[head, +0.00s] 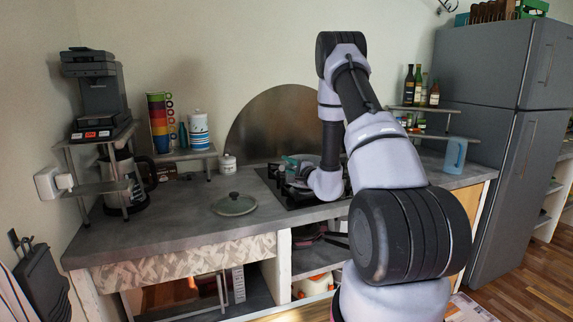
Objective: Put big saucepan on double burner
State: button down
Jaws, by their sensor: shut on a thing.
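The double burner (283,192) is a black hob set into the grey counter, partly hidden behind my arm. A greenish, partly see-through vessel, which looks like the big saucepan (291,161), is at the back of the hob beside my wrist. My gripper (299,181) is small and partly hidden at the end of my wrist, over the hob. It is shut on the saucepan. I cannot tell whether the saucepan's base touches the hob.
A round lid (234,205) lies on the counter left of the hob. A coffee maker (130,180), stacked cups (160,122) and a white jar (228,163) stand farther left. Bottles (421,87) and a blue jug (455,155) are at right, beside a grey fridge (515,140).

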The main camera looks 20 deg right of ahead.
jog(key=shift+f, duration=0.1)
jog(key=c, duration=0.6)
grip_release()
jog(key=shift+f, duration=0.1)
